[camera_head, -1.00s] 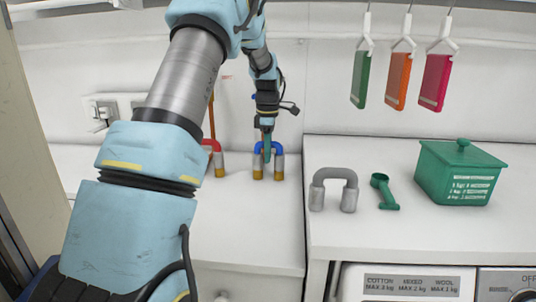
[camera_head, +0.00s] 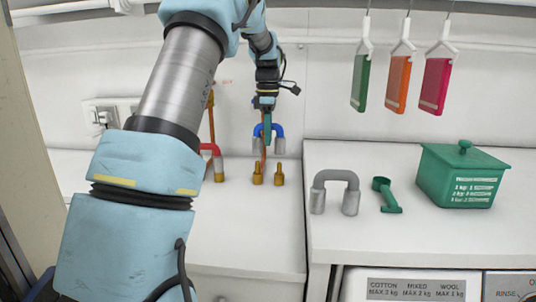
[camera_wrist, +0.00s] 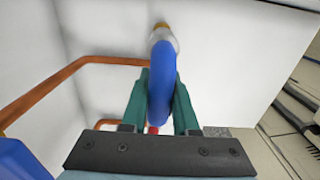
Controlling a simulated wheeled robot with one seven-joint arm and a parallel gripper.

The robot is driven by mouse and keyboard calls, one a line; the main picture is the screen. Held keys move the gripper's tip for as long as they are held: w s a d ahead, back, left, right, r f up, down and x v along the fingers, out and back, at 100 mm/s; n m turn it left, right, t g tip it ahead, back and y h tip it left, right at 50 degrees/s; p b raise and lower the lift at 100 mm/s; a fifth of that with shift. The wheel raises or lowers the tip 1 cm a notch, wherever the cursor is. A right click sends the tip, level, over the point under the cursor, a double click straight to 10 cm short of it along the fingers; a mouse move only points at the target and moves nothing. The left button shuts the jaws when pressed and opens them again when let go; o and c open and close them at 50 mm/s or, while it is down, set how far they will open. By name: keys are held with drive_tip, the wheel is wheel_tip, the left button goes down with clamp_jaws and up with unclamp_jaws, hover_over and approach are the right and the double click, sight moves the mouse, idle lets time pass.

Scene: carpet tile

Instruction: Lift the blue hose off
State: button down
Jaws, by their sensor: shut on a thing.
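The blue hose (camera_head: 277,130) is a short arch with grey ends. It hangs in my gripper (camera_head: 267,126), clear above two brass fittings (camera_head: 268,179) that stand bare on the left counter. In the wrist view the blue hose (camera_wrist: 162,85) lies between the two green fingers of my gripper (camera_wrist: 160,105), which are shut on it. One brass fitting (camera_wrist: 162,32) shows beyond the hose there.
A red hose (camera_head: 212,150) stands to the left, partly behind my arm, with copper pipes near it. A grey hose (camera_head: 335,178), a green scoop (camera_head: 385,193) and a green box (camera_head: 460,172) stand on the right counter. Coloured tags (camera_head: 398,82) hang above.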

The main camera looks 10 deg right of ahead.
wheel_tip(320, 180, up, 3)
drive_tip(key=shift+r, duration=0.15)
drive_tip(key=shift+r+p, duration=2.4)
drive_tip(key=shift+s+f, duration=0.1)
